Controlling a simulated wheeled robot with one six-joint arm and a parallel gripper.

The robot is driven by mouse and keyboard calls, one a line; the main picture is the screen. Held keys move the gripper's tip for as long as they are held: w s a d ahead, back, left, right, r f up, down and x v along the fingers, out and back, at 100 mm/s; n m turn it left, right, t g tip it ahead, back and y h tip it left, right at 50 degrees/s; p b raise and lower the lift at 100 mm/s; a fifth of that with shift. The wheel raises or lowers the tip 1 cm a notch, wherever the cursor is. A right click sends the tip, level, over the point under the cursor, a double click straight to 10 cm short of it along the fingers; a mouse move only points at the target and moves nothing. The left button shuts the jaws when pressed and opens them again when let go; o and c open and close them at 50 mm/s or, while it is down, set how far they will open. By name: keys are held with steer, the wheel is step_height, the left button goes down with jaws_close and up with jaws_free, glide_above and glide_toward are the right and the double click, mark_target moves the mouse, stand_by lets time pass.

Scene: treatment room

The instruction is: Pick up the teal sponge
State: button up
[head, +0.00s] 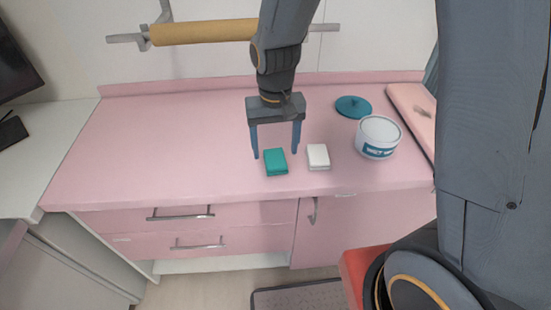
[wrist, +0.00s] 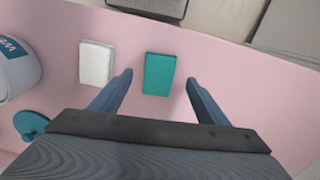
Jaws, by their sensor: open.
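The teal sponge (head: 276,161) lies flat on the pink counter, near its front edge. In the wrist view the sponge (wrist: 159,74) shows ahead of and between my two fingertips, nearer the left one. My gripper (head: 276,155) is open and empty, its fingers pointing down over the counter just behind the sponge in the head view. It also shows in the wrist view (wrist: 160,84), with its fingers spread wider than the sponge. I cannot tell the exact height of the fingertips above the counter.
A white sponge-like block (head: 318,156) lies just right of the teal sponge. A white wipes tub (head: 378,137) and a teal lid (head: 353,107) are farther right. The pink counter (head: 170,140) is clear on the left. A rail with a tan roll (head: 203,32) hangs behind.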

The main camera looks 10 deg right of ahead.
mark_target(276, 160)
steer(key=shift+d+f+p, duration=0.1)
steer(key=shift+f+p, duration=0.5)
steer(key=shift+f, duration=1.35)
steer(key=c, duration=1.1)
steer(key=shift+c, duration=0.2)
steer(key=shift+r, duration=0.1)
step_height(276, 160, up, 10)
steer(key=b, duration=0.2)
